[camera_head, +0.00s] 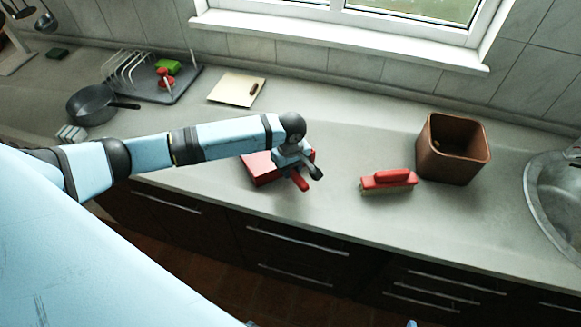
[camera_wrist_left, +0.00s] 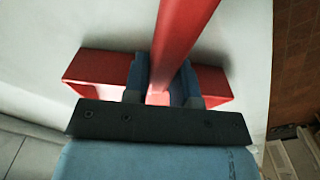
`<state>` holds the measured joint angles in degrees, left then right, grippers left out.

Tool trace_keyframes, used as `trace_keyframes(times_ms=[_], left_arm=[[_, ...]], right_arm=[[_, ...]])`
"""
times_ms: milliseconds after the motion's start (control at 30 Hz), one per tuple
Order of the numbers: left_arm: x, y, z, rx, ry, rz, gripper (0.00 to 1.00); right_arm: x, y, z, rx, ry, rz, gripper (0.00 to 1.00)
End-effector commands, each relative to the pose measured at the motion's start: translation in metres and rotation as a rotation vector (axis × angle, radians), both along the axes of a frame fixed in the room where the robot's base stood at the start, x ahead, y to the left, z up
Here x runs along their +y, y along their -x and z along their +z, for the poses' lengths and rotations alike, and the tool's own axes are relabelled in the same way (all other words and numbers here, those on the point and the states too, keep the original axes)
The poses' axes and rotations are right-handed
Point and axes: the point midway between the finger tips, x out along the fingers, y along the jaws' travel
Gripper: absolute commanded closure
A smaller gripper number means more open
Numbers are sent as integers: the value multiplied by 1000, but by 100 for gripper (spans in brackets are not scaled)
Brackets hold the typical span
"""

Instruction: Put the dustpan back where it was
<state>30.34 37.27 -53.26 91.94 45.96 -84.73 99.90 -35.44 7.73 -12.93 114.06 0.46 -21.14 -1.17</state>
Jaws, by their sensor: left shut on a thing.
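The red dustpan (camera_head: 259,169) is at the middle of the counter, near its front edge. My left gripper (camera_head: 297,168) is shut on its handle, which sticks out toward the counter's front. In the left wrist view the dustpan's red handle (camera_wrist_left: 184,35) runs up between the two fingers (camera_wrist_left: 160,82), with the wide pan (camera_wrist_left: 98,68) showing on both sides of them. My arm covers part of the pan in the head view. I cannot tell whether the pan touches the counter.
A red-handled brush (camera_head: 388,180) lies right of the dustpan, beside a brown square bin (camera_head: 453,158). A sink (camera_head: 545,190) is at far right. A cutting board (camera_head: 232,89), a dish rack (camera_head: 170,93) and a dark pan (camera_head: 92,104) stand behind my arm. Counter between dustpan and brush is clear.

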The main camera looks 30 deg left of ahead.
Motion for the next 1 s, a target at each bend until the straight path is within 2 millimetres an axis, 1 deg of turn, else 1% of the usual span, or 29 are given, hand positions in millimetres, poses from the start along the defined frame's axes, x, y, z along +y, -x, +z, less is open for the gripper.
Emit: trace_keyframes(times_ms=[167,200,300,567,667,767,1000], left_arm=[[0,0,-1,0,0,1,100],[0,0,-2,0,0,0,70],[0,0,-2,-1,1,0,49],[0,0,-2,-1,-1,0,49],[0,-1,4,-1,0,0,49],[0,-1,18,-3,1,0,49],[0,-1,69,-4,3,0,49]], right_arm=[[0,0,2,0,0,0,30],[0,0,2,0,0,0,30],[0,0,1,0,0,0,30],[0,0,0,2,1,0,30],[0,1,-2,3,1,0,30],[0,1,-3,4,0,0,30],[0,1,-5,5,0,0,30]])
